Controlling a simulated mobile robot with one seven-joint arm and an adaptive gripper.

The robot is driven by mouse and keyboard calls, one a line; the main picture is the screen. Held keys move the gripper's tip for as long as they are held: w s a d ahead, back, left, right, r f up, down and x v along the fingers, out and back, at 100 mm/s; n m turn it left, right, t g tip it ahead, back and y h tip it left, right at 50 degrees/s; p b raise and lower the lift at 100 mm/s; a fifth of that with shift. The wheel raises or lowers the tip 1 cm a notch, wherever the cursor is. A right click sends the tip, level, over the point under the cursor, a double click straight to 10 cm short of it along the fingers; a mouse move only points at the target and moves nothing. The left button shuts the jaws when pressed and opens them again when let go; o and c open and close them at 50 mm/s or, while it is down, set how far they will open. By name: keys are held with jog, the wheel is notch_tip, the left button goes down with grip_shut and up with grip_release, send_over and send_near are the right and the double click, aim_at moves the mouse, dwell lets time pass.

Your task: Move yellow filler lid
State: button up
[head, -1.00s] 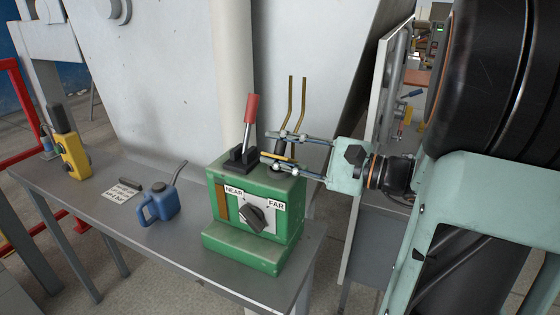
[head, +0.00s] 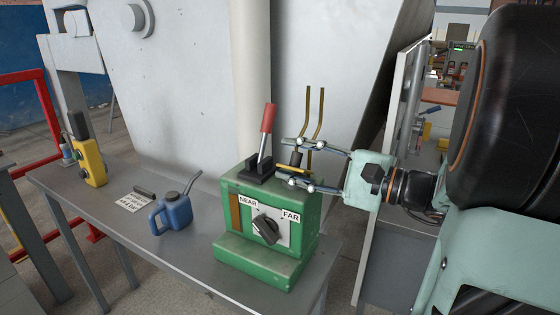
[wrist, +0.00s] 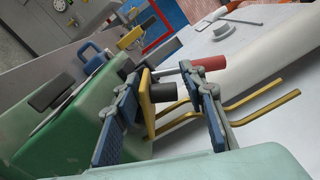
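My gripper (head: 282,160) reaches in from the right at the height of the lid. In the wrist view my gripper (wrist: 165,115) is open, with one blue-padded finger on each side of the lid and knob. There the lid (wrist: 147,104) shows edge-on and the black knob (wrist: 163,92) sticks out toward the right finger. I cannot tell whether a finger touches it.
Two bent brass pipes (head: 316,128) rise behind the lid. The lever stands close to the left of my fingers. A blue oil can (head: 175,212), a paper note (head: 132,202) and a yellow control box (head: 90,163) are on the grey bench (head: 188,262).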

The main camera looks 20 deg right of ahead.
jog(key=shift+f, duration=0.15)
jog(key=shift+s+d, duration=0.15)
jog(key=shift+s, duration=0.05)
jog(key=v, duration=0.7)
jog(key=shift+s+d, duration=0.2)
jog(key=shift+s, duration=0.05)
dwell(0.6)
